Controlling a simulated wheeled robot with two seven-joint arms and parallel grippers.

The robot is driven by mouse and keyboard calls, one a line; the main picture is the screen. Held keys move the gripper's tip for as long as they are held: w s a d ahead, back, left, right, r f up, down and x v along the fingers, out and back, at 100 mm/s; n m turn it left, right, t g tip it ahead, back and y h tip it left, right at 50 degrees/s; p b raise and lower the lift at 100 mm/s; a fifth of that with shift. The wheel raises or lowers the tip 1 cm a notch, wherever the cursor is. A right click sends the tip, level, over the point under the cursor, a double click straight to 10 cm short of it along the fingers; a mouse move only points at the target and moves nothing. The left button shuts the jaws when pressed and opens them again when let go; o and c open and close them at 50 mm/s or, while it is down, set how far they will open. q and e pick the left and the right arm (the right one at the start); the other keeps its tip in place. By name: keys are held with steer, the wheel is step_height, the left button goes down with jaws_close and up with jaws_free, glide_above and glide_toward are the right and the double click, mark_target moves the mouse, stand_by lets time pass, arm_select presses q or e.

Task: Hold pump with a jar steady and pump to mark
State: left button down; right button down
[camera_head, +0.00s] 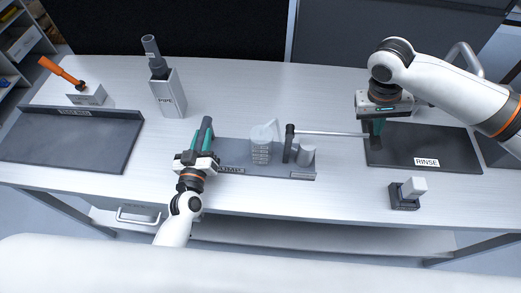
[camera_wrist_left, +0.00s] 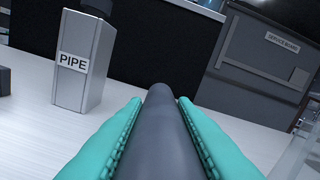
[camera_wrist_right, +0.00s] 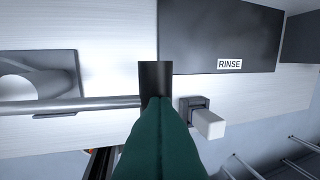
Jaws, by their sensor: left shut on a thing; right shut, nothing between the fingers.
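The pump stands on a grey base plate (camera_head: 300,173) at the middle of the table. On it are a ribbed clear jar (camera_head: 262,150), a dark post (camera_head: 289,143) and a small grey cylinder (camera_head: 306,154). A metal lever (camera_head: 335,133) runs right from the post to a black grip (camera_wrist_right: 155,78). My left gripper (camera_head: 201,142) is shut on a dark grey round bar (camera_wrist_left: 165,135) at the plate's left end. My right gripper (camera_head: 380,132) is shut and empty, its fingertips against or just by the black grip; contact cannot be told. The jar's level is unreadable.
A dark RINSE mat (camera_head: 440,150) lies under my right gripper. A small black stand with a white block (camera_head: 414,186) is near the front edge. A PIPE holder (camera_head: 170,97), an orange-handled tool (camera_head: 62,73) and a dark tray (camera_head: 70,145) are at left.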

steer(key=shift+f, duration=0.2)
steer(key=shift+a+x, duration=0.25)
steer(key=shift+x, duration=0.8)
steer(key=v, duration=0.9)
steer(key=shift+d+r, duration=0.2)
steer(key=shift+d, duration=0.15)
stand_by(0.4)
